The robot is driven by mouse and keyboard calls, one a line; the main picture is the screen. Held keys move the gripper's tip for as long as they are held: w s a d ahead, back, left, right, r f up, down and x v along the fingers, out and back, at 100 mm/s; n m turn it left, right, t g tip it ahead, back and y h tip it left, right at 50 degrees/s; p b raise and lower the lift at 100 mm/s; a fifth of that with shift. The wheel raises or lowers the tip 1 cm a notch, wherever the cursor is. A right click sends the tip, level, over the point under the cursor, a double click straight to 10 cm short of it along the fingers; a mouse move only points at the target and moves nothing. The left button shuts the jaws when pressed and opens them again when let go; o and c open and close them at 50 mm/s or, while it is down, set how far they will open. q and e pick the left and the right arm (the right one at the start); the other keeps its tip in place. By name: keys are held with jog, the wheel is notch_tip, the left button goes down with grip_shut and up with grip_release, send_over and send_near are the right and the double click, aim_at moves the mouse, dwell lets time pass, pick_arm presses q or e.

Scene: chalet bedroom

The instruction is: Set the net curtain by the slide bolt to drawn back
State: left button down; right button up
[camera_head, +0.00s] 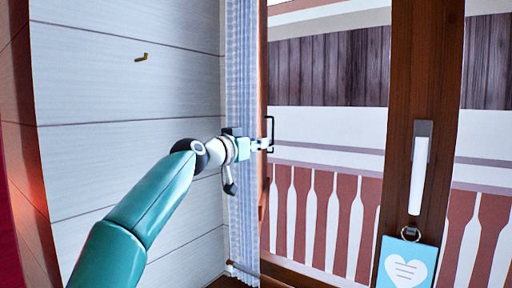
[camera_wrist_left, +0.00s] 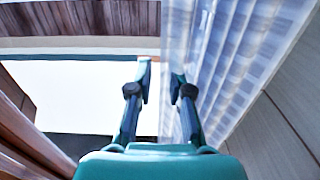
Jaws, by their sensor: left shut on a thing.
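The net curtain (camera_head: 240,75) is a narrow, pale, pleated strip hanging at the left side of the window, next to the panelled wall. It also shows in the left wrist view (camera_wrist_left: 235,65), with its edge passing between the fingers. My left gripper (camera_head: 262,145) reaches across the curtain at mid height. Part of the curtain is hidden behind my left wrist. I cannot clearly make out a slide bolt. My right gripper is not in view.
A dark bracket-shaped handle (camera_head: 272,133) is close to the gripper tips. The wooden window post (camera_head: 425,70) bears a white handle (camera_head: 417,185) and a blue heart tag (camera_head: 408,262).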

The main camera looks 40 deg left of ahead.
pick_arm(q)
jog(key=shift+a, duration=0.25)
jog(key=shift+s+a+r, duration=0.1)
jog(key=c, duration=1)
grip_release()
jog(key=shift+a, duration=0.15)
jog(key=shift+c, duration=0.2)
jog(key=s+d, duration=0.1)
jog(key=s, duration=1.1)
jog(key=shift+d, duration=0.2)
jog(key=shift+w, duration=0.1)
